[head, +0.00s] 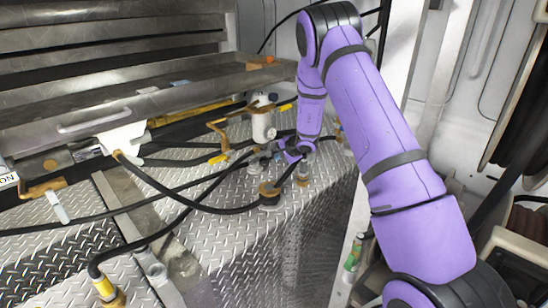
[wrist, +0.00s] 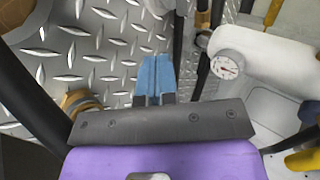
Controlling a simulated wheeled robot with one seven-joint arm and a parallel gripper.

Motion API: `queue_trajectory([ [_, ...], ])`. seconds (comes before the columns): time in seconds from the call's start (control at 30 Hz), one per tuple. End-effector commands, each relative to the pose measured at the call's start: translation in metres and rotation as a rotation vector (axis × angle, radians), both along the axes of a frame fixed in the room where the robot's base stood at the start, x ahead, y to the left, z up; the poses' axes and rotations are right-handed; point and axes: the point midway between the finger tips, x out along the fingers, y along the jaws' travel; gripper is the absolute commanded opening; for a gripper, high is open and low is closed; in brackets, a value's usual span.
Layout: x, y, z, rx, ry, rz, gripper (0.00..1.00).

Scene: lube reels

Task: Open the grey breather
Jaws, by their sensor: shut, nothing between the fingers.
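I cannot tell for sure which part is the grey breather. A pale grey-white cylinder (head: 263,124) stands on the diamond-plate deck, just beyond my gripper in the head view. In the wrist view a pale cylinder (wrist: 262,56) with a round dial gauge (wrist: 227,66) lies to the right of my fingers, apart from them. My gripper (wrist: 154,75) is shut, its blue fingertips together with nothing between them, over the diamond plate. In the head view my gripper (head: 270,151) is small and partly hidden among hoses.
Black hoses (head: 190,207) cross the deck (head: 230,232) close to my gripper. A brass-coloured fitting (head: 269,189) stands in front of it, and one (wrist: 78,102) shows at left in the wrist view. Metal shelving (head: 110,110) is at left; a hose reel (head: 515,100) is at right.

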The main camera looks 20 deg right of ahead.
Motion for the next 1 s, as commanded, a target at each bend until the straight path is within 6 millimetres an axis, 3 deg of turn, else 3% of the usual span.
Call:
queue_trajectory([
  [0.47, 0.060, 0.022, -0.060, -0.001, 0.000, 0.001, 0.00],
  [0.7, 0.088, 0.032, -0.057, 0.000, -0.001, 0.001, 0.00],
  [1.0, 0.095, 0.035, -0.056, 0.000, 0.000, 0.000, 0.00],
])
